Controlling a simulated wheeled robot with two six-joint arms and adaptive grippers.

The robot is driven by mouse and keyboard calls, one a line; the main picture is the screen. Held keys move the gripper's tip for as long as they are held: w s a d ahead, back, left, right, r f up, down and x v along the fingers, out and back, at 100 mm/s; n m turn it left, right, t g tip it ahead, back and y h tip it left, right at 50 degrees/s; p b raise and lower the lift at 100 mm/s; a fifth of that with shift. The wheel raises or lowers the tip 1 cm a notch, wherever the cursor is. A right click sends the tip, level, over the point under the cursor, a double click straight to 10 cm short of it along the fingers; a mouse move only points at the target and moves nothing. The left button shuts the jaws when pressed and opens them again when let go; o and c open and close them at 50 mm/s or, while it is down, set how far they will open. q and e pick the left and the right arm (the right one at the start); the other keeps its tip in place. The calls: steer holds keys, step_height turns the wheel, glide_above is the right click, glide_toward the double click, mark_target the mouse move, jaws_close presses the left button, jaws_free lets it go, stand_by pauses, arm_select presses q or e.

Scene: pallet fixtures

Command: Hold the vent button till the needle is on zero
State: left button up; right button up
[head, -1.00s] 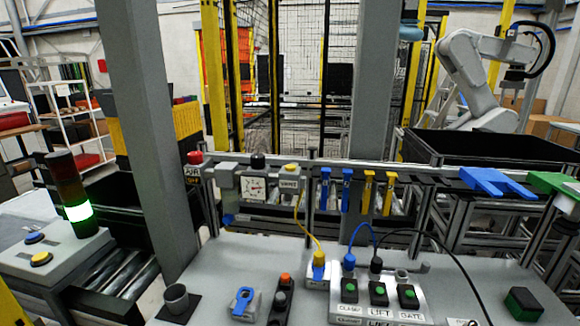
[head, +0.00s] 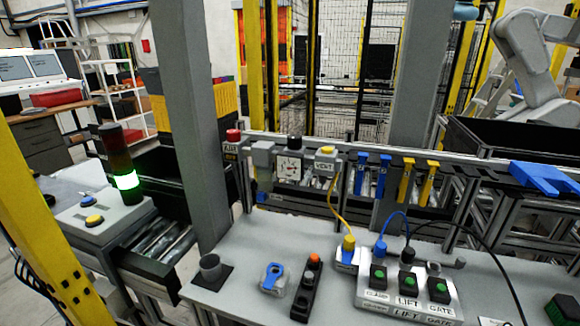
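The vent button (head: 326,151) is a yellow cap on a small grey box labelled VENT, mounted on the rail behind the table. Just left of it is a square white gauge (head: 288,167) with a dark knob (head: 294,142) above it. The gauge has a dark needle and red marks, but it is too small to tell where the needle points. Nothing touches the vent button. Neither of my grippers is in view.
The grey table (head: 240,294) holds a control box (head: 408,298) with green buttons, labelled LIFT and GATE. A yellow cable (head: 338,215) hangs below the vent box to a yellow plug (head: 348,243). A grey post (head: 190,110) stands left of the gauge.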

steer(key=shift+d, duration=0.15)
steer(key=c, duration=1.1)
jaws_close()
